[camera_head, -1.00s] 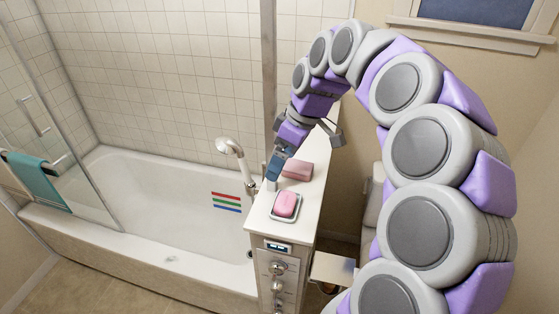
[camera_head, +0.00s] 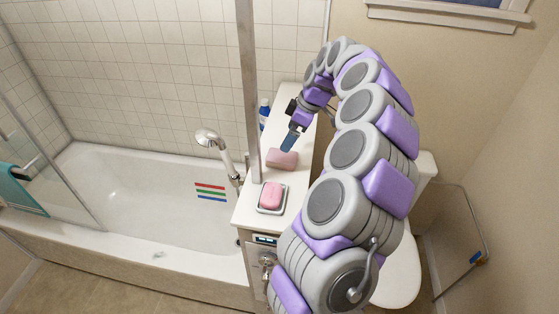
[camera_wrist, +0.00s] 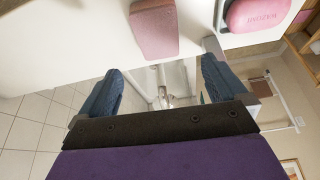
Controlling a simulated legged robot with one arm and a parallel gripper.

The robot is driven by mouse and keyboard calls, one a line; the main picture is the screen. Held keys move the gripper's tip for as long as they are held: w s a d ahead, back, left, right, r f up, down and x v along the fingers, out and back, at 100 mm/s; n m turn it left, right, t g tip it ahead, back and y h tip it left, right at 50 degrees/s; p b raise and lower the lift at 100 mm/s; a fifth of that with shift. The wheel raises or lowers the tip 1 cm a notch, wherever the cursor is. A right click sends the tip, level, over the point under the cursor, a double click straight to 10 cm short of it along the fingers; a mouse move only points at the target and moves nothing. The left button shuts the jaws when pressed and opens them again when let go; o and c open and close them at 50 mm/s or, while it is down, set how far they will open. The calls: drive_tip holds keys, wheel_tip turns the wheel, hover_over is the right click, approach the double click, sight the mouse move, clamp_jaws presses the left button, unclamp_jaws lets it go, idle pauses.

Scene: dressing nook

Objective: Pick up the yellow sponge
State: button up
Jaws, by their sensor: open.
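No yellow sponge shows in either view. A pink block (camera_head: 283,158), which looks like a sponge, lies on the white counter (camera_head: 247,207). It also shows at the top of the wrist view (camera_wrist: 154,28). My gripper (camera_head: 290,141) is just beyond the block in the head view, its blue fingertips close to the block's far edge; I cannot tell whether they touch. In the wrist view my gripper (camera_wrist: 160,85) has its two blue fingers spread wide, with nothing between them. The block lies ahead of the fingers there.
A pink soap bar (camera_head: 271,194) sits in a dish (camera_head: 260,210) nearer than the block. A blue bottle (camera_head: 264,113) stands farther back on the counter. A metal post (camera_head: 249,90) rises at its left edge, beside the bathtub (camera_head: 125,205). A toilet (camera_head: 398,270) is to the right.

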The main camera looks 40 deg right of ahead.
hover_over(281, 155)
drive_tip(key=s+d, duration=0.1)
drive_tip(key=d, duration=0.1)
drive_tip(key=f, duration=0.4)
drive_tip(key=shift+s+a+f, duration=0.15)
drive_tip(key=shift+s, duration=0.05)
drive_tip(key=x, duration=0.2)
drive_tip(key=a+x, duration=0.1)
drive_tip(key=x, duration=0.2)
drive_tip(key=shift+s+b, duration=0.2)
drive_tip(key=shift+b, duration=0.1)
drive_tip(key=shift+w+f, duration=0.1)
drive_tip(key=shift+f, duration=0.1)
drive_tip(key=shift+d, duration=0.2)
drive_tip(key=shift+d, duration=0.1)
drive_tip(key=shift+f+b, duration=0.2)
drive_tip(key=shift+b, duration=0.1)
drive_tip(key=c, duration=1.1)
drive_tip(key=shift+r, duration=0.15)
drive_tip(key=shift+c, duration=0.2)
